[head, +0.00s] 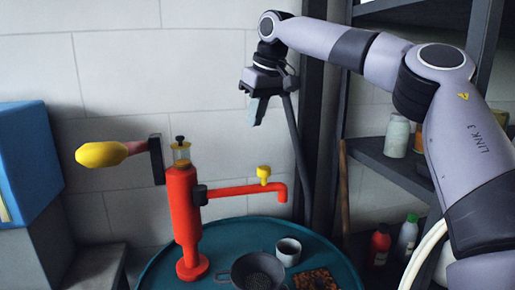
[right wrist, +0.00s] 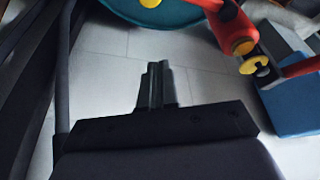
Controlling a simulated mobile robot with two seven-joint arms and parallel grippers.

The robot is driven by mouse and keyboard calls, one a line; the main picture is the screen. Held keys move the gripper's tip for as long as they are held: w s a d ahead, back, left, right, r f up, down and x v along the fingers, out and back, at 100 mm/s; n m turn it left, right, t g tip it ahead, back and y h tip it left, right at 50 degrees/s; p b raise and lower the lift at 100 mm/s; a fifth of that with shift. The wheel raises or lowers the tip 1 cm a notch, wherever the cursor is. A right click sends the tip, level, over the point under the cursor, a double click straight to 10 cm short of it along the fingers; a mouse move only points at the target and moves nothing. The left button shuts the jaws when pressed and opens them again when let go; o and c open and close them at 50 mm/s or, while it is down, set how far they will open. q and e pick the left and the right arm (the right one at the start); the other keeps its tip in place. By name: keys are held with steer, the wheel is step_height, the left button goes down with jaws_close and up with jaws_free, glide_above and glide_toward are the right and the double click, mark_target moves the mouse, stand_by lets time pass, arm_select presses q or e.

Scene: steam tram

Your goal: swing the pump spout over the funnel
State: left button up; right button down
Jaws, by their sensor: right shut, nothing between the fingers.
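The red pump (head: 185,215) stands upright at the left of a round teal table. Its red spout (head: 235,191) reaches right, with a yellow knob (head: 263,172) on top and a down-turned end. The dark funnel (head: 258,271), with a perforated inside, is at the table's front; the spout's end shows above and to the right of it, apart. My right gripper (head: 256,122) is shut and empty, pointing down above the spout, not touching it. In the right wrist view its fingers (right wrist: 157,84) are together, and part of the pump (right wrist: 228,25) shows at the top. My left gripper is not in view.
The pump's yellow-gripped handle (head: 102,154) sticks out left. A blue box (head: 24,160) is at far left. A shelf (head: 390,168) with jars and bottles is at right.

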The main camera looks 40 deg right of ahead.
step_height(320, 180, down, 10)
steer(key=shift+s, duration=0.3)
stand_by(0.5)
steer(key=shift+s+r, duration=0.1)
steer(key=shift+s, duration=0.05)
stand_by(0.3)
